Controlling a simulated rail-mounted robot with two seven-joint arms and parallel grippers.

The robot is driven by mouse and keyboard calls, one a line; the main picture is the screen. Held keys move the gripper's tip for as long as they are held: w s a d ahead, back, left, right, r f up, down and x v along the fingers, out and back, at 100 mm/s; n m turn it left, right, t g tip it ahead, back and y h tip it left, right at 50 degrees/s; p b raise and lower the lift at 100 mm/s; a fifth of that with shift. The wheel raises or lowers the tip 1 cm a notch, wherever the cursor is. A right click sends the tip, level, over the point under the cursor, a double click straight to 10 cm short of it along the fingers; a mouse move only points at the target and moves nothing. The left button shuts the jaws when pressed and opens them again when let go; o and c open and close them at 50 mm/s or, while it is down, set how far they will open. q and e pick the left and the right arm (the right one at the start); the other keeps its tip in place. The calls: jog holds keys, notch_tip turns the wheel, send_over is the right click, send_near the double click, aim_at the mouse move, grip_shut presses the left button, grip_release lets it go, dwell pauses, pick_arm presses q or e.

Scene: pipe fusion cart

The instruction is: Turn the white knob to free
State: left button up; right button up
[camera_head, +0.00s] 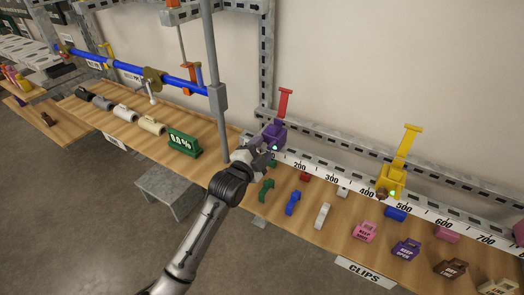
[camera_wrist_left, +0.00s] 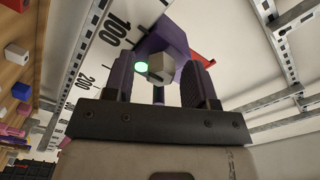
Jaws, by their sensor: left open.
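A small whitish block-shaped knob (camera_wrist_left: 160,68) sits on the face of a purple housing (camera_wrist_left: 166,38) in the left wrist view. A lit green lamp (camera_wrist_left: 141,66) is just left of it. In the head view, the purple housing (camera_head: 275,131) carries an upright red lever (camera_head: 285,103); my gripper largely hides the knob there. My left gripper (camera_wrist_left: 160,78) is open, with one dark finger on each side of the knob. I cannot tell whether either finger touches it. The left gripper is also at the housing in the head view (camera_head: 268,149). My right gripper is not in view.
A yellow housing (camera_head: 391,177) with a yellow lever and green lamp stands further right along the numbered scale (camera_head: 350,187). Several coloured clips lie on the wooden bench (camera_head: 333,238). A grey post (camera_head: 217,98) and a green display (camera_head: 184,143) stand left of my gripper.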

pick_arm(q)
jog(key=shift+w+d, duration=0.2)
jog(key=shift+w, duration=0.1)
jog(key=shift+c, duration=0.2)
